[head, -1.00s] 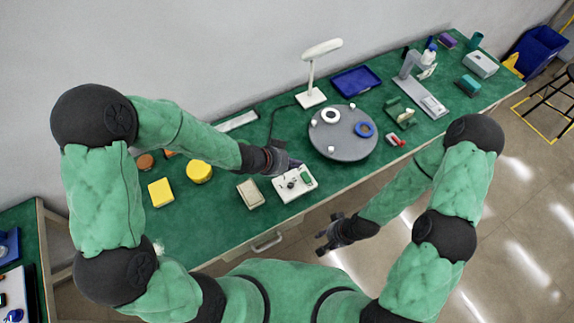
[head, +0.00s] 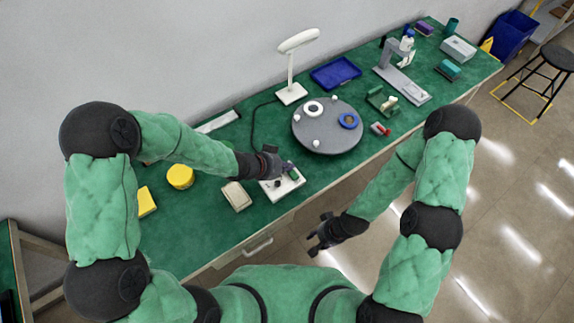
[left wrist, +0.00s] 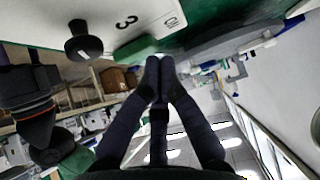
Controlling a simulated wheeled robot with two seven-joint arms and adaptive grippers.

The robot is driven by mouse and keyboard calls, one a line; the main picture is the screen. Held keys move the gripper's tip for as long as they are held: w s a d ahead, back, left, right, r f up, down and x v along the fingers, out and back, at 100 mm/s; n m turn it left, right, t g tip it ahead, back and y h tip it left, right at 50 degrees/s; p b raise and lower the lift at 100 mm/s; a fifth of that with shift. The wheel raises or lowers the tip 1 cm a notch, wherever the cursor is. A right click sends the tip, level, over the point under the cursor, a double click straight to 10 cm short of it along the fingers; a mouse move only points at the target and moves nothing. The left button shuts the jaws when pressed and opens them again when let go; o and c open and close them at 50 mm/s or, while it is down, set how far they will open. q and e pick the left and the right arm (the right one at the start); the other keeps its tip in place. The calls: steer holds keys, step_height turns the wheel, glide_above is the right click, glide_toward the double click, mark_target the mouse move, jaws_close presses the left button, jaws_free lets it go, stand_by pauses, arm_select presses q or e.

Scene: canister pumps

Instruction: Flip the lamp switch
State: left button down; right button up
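The white desk lamp (head: 298,41) stands at the back of the green bench on a square base (head: 291,93). Its dark cord runs down toward a white switch box (head: 272,193) near the front edge. My left gripper (head: 288,167) is just above the box and hides part of it. In the left wrist view its fingertips (left wrist: 160,64) are together with nothing between them. They are close to a green part (left wrist: 136,50) on the white panel (left wrist: 150,20); contact cannot be told. A black knob (left wrist: 83,41) stands farther left. My right gripper (head: 320,238) is open and empty, off the bench front.
A grey round turntable (head: 327,143) with rings stands right of the box. A beige box (head: 236,196) is to its left. A blue tray (head: 336,73), a grey stand (head: 402,86) and yellow pieces (head: 180,177) are also on the bench.

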arm_select(q)
steer(key=shift+w+a+f, duration=0.1)
steer(key=shift+f, duration=0.3)
steer(key=shift+r, duration=0.1)
steer(key=shift+s+d+r, duration=0.2)
steer(key=shift+s+d, duration=0.25)
steer(key=shift+s, duration=0.2)
arm_select(e)
steer(key=shift+f, duration=0.15)
